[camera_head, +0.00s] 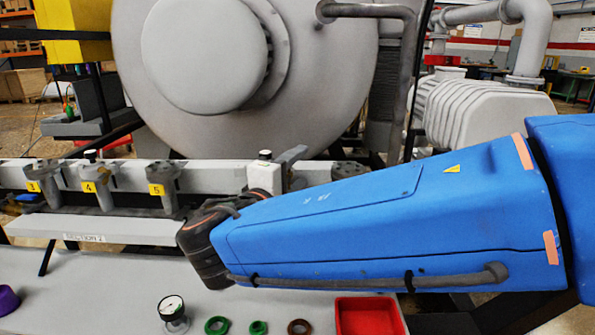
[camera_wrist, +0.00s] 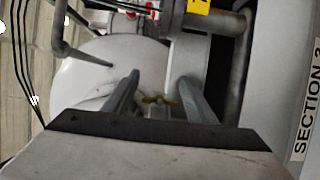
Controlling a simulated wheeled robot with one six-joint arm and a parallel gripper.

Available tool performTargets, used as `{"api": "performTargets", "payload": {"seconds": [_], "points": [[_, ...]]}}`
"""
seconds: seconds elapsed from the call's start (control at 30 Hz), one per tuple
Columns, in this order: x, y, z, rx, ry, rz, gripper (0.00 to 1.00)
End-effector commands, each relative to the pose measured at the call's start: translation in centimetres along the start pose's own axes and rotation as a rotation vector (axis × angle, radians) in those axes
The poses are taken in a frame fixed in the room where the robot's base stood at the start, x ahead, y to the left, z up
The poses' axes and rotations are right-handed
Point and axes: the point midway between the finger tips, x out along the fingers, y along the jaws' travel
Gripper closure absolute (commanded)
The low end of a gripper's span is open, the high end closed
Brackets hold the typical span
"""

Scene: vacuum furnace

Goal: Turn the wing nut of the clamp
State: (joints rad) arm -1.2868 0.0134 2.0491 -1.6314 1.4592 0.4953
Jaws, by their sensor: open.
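In the wrist view, a small brass-coloured wing nut (camera_wrist: 160,99) shows between the two fingers of my gripper (camera_wrist: 159,77). The fingers are apart, one on each side of it, and no contact shows. The clamp around the wing nut is mostly hidden by the gripper body and too small to make out. In the head view, my blue arm covers the area by the pipe, and I cannot make out the wing nut there.
A light horizontal pipe (camera_head: 130,177) carries several numbered grey fittings. A large round furnace door (camera_head: 205,55) stands behind it. On the front table are a gauge (camera_head: 172,308), a green ring (camera_head: 216,326), a brown ring (camera_head: 299,327) and a red tray (camera_head: 368,302). A "SECTION" label (camera_wrist: 308,95) shows right.

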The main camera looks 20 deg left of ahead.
Motion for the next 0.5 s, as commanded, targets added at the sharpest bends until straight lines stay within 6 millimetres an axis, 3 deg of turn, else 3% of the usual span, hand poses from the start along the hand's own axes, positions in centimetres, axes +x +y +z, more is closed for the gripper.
{"api": "performTargets", "payload": {"seconds": [0.1,0.27,0.3,0.5], "points": [[-0.02,-0.01,-0.01,0.0,0.0,0.0,0.48],[-0.03,-0.02,-0.01,0.0,0.0,0.0,0.87],[-0.04,-0.02,-0.01,0.0,0.0,0.0,0.9],[-0.03,-0.04,-0.01,-0.044,0.001,0.017,0.9]]}}
